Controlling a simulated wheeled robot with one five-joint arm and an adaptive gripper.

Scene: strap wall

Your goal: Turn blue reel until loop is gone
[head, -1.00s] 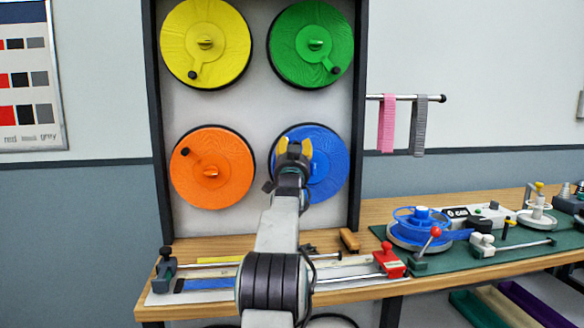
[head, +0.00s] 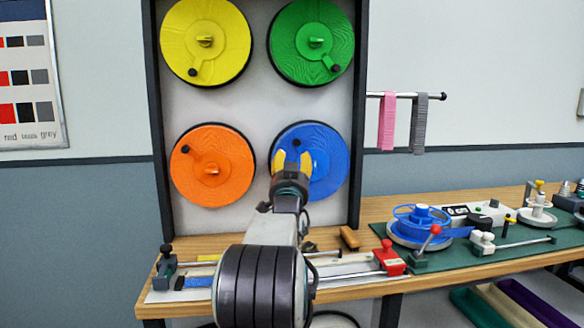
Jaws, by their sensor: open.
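The blue reel (head: 333,163) is a round disc at the lower right of the wall panel. Its black knob (head: 297,142) shows near its upper left. My gripper (head: 291,158) is open in front of the reel's left half, with its yellow fingertips just below the knob. No contact with the knob can be made out. My gripper and wrist hide the lower left of the reel. A blue strip (head: 198,282) lies on the bench fixture, partly hidden by my arm.
Yellow (head: 222,62), green (head: 287,40) and orange (head: 230,165) reels are on the same panel. The bench (head: 375,212) below holds a red-ended clamp (head: 390,258) and a blue spool (head: 422,213). Pink and grey straps (head: 419,125) hang from a rail at right.

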